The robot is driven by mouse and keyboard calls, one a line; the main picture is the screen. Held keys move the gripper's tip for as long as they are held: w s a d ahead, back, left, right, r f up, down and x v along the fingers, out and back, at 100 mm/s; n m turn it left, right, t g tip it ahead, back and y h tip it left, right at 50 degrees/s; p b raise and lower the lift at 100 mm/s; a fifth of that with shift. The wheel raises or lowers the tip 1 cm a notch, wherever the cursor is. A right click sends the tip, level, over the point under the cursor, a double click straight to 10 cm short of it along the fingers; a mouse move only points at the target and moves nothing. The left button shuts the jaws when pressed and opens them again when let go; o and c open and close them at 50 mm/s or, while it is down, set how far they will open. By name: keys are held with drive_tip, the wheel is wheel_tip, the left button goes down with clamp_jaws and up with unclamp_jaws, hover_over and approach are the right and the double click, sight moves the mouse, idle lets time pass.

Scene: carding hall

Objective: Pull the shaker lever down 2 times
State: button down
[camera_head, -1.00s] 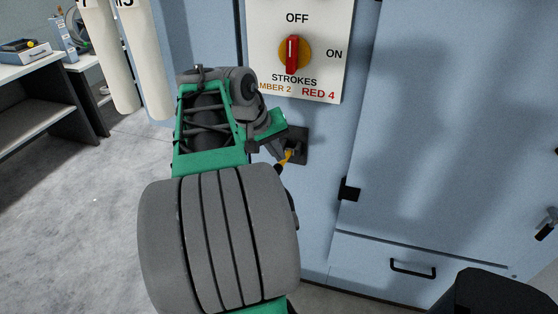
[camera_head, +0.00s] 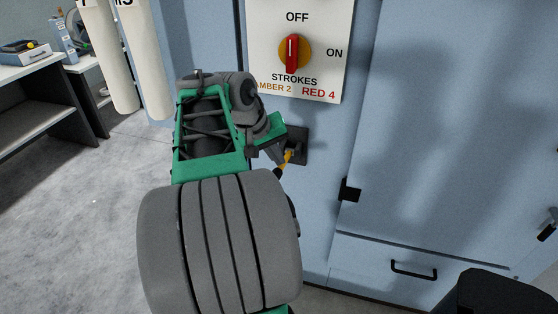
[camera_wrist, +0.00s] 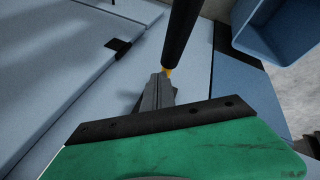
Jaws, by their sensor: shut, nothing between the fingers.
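The shaker lever has a yellow shaft (camera_head: 289,156) and a dark grip, and comes out of a black mounting plate (camera_head: 303,142) on the blue machine front. My arm hides part of it in the head view. In the wrist view the lever's black grip (camera_wrist: 181,32) runs up to the top edge, with a short yellow part (camera_wrist: 168,72) at its lower end. My gripper (camera_wrist: 159,80) is shut and empty, its fingertips right by the yellow part. I cannot tell whether they touch it. In the head view the fingers are mostly hidden behind my arm.
A white sign (camera_head: 325,62) with a red knob (camera_head: 292,53) stands above the lever; it reads OFF, ON, STROKES, "MBER 2" and RED 4. A black latch (camera_head: 349,189) and a drawer handle (camera_head: 413,269) stick out at right. A workbench (camera_head: 30,100) and open floor lie left.

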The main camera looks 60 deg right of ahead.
drive_tip(key=shift+s+a+f+b, duration=0.1)
drive_tip(key=shift+a+f+b, duration=0.2)
drive_tip(key=shift+f+b, duration=0.4)
drive_tip(key=shift+a+f+b, duration=0.3)
drive_tip(key=shift+f+b, duration=0.15)
drive_tip(key=shift+f, duration=0.5)
drive_tip(key=shift+s+a+f+b, duration=0.1)
drive_tip(key=shift+a+f+b, duration=0.2)
drive_tip(key=shift+f+b, duration=0.4)
idle(1.6)
drive_tip(key=shift+w+d+r+p, duration=0.1)
drive_tip(key=shift+d+r+p, duration=0.15)
drive_tip(key=shift+r+p, duration=0.75)
drive_tip(key=shift+w+d+r+p, duration=0.1)
drive_tip(key=shift+d+r+p, duration=0.3)
drive_tip(key=shift+r+p, duration=0.6)
drive_tip(key=shift+w+d+r+p, duration=0.1)
drive_tip(key=shift+d+r+p, duration=0.3)
drive_tip(key=shift+r+p, duration=0.65)
drive_tip(key=shift+d+r+p, duration=0.4)
drive_tip(key=shift+r+p, duration=0.4)
drive_tip(key=shift+p, duration=0.35)
drive_tip(key=r+p, duration=0.1)
drive_tip(key=d+r+p, duration=0.1)
drive_tip(key=r+p, duration=0.2)
drive_tip(key=p, duration=0.1)
drive_tip(key=shift+w+d+r, duration=0.1)
drive_tip(key=shift+d+r, duration=0.2)
drive_tip(key=shift+d, duration=0.05)
